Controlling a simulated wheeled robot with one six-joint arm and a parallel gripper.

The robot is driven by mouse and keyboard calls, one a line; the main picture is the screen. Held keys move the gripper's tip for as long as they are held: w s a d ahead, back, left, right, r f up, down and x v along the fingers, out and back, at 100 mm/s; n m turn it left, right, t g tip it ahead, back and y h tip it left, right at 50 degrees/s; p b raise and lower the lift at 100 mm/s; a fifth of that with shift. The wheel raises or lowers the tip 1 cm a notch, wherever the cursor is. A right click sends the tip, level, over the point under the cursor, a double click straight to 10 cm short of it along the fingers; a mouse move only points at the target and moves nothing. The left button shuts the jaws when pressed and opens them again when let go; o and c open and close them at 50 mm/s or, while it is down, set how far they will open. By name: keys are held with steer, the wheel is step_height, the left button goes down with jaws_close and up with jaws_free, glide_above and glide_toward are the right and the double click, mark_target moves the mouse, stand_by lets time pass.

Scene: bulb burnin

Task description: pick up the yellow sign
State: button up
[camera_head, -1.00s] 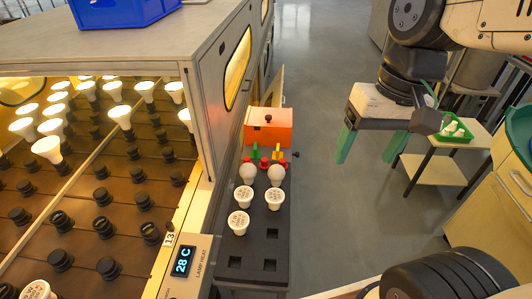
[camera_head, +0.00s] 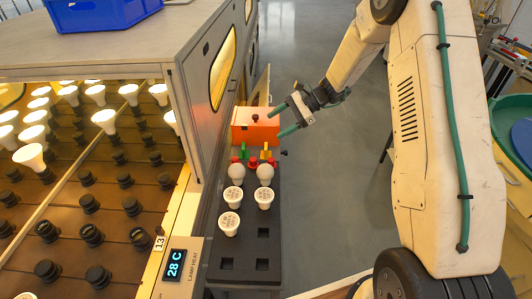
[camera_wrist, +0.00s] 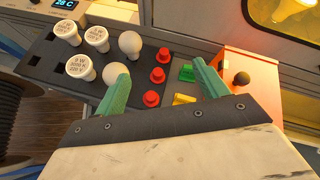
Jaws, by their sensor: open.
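The yellow sign (camera_head: 266,152) is a small upright piece near the far end of the dark tray, in front of the orange box. My gripper (camera_head: 277,121) has green fingers, open and empty, and appears above the tray's far end near the orange box. In the wrist view, my fingers (camera_wrist: 160,72) are spread, with red knobs and the signs below and between them.
The dark tray (camera_head: 246,248) holds several white bulbs and red knobs (camera_wrist: 152,99). The orange box (camera_head: 256,128) with a black knob stands just behind the signs. A lit bulb cabinet (camera_head: 195,130) borders the left side. Floor is open behind.

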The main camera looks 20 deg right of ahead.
mark_target(266, 152)
steer(key=w+d+f+m+t+y, duration=0.1)
steer(key=w+d+f+m+t, duration=0.15)
steer(key=f, duration=0.55)
steer(key=w+d+f+m+t, duration=0.1)
steer(key=w+d+f+m, duration=0.2)
steer(key=f, duration=0.5)
steer(key=shift+m, duration=0.45)
steer(key=x, duration=0.9)
steer(key=shift+s+a+r, duration=0.1)
steer(key=shift+s+r, duration=0.1)
steer(key=shift+s, duration=0.1)
steer(key=c, duration=1.1)
